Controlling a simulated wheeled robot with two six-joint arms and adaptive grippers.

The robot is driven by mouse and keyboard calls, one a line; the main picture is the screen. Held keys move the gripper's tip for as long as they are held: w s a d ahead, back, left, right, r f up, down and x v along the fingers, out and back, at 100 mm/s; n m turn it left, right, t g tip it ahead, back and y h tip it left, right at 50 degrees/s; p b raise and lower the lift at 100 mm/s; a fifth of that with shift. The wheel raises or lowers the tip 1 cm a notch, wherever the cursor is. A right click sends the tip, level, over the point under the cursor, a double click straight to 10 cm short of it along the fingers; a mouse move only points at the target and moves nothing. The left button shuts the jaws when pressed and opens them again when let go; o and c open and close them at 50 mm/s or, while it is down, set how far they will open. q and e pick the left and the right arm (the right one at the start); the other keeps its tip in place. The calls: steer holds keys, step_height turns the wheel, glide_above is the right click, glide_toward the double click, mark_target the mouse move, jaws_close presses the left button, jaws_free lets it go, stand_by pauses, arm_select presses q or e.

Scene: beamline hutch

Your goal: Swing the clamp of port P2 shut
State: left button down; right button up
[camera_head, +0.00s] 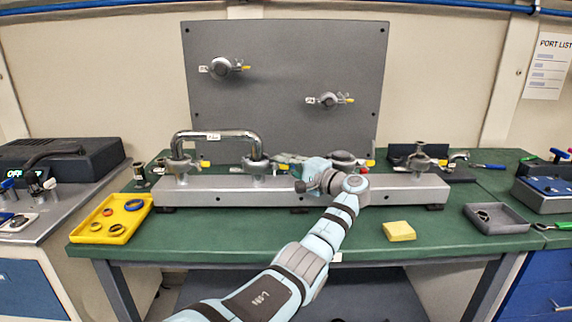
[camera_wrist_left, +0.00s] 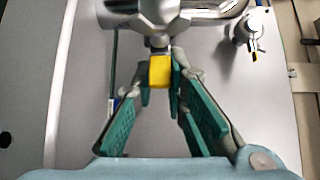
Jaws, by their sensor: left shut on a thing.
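My left gripper (camera_head: 286,161) reaches in over the grey rail (camera_head: 225,190), just right of the foot of a chrome U-shaped pipe (camera_head: 218,136). In the left wrist view its fingers (camera_wrist_left: 160,86) are shut on a yellow tab (camera_wrist_left: 160,72) of a clamp. The clamp's metal body (camera_wrist_left: 159,41) sits beyond the tab, under a chrome pipe part (camera_wrist_left: 185,14). In the head view the clamp (camera_head: 256,166) at the pipe's right foot is partly beside the gripper. Port labels are too small to read. My right gripper is not in view.
A grey panel (camera_head: 290,60) stands behind, bearing two clamped ports (camera_head: 222,68) (camera_head: 328,100). A yellow tray (camera_head: 120,231) with rings lies left on the green table (camera_head: 300,240), a yellow block (camera_head: 399,231) and a grey tray (camera_head: 512,226) right. Another flanged port (camera_head: 420,158) stands on the rail's right.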

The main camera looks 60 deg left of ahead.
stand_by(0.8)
arm_select(q)
steer(key=c, duration=1.6)
jaws_free()
steer(key=v, duration=1.2)
